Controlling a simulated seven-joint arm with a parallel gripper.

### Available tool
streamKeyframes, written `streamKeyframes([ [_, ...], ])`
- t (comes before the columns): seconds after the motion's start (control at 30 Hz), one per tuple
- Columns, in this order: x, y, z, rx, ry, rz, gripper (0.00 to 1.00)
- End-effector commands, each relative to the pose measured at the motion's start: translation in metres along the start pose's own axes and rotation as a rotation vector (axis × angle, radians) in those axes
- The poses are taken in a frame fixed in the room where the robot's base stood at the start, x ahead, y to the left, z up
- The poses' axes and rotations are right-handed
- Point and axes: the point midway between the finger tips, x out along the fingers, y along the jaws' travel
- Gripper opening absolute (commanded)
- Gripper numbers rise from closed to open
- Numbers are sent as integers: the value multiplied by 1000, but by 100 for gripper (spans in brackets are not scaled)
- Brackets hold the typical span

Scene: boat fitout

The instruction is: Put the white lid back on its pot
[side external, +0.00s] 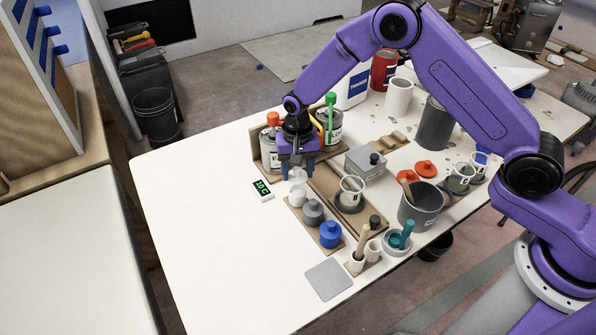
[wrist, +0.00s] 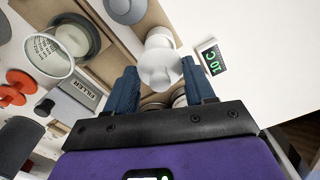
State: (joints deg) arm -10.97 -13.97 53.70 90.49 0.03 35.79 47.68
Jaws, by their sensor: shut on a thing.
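My gripper (side external: 297,172) is shut on the white lid (side external: 298,175), which hangs between the fingertips above the table. The wrist view shows the pale round lid (wrist: 158,70) between the two blue fingers of my gripper (wrist: 160,72). The white pot (side external: 297,198) stands at the far end of a wooden strip, just below the lid. In the wrist view the white pot (wrist: 160,36) is partly hidden behind the lid. The lid seems apart from the pot; the exact gap is hard to tell.
A grey pot (side external: 313,212) and a blue pot (side external: 330,235), both lidded, stand in line with the white one. A small green display (side external: 262,190) lies left of it. Tins (side external: 269,152) stand behind my gripper. The table's left side is clear.

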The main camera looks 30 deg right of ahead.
Motion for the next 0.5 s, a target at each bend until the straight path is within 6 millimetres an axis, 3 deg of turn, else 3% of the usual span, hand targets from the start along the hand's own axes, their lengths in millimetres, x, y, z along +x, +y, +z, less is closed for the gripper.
streamKeyframes([
  [0.5,36,0,1,0,0,0,26],
])
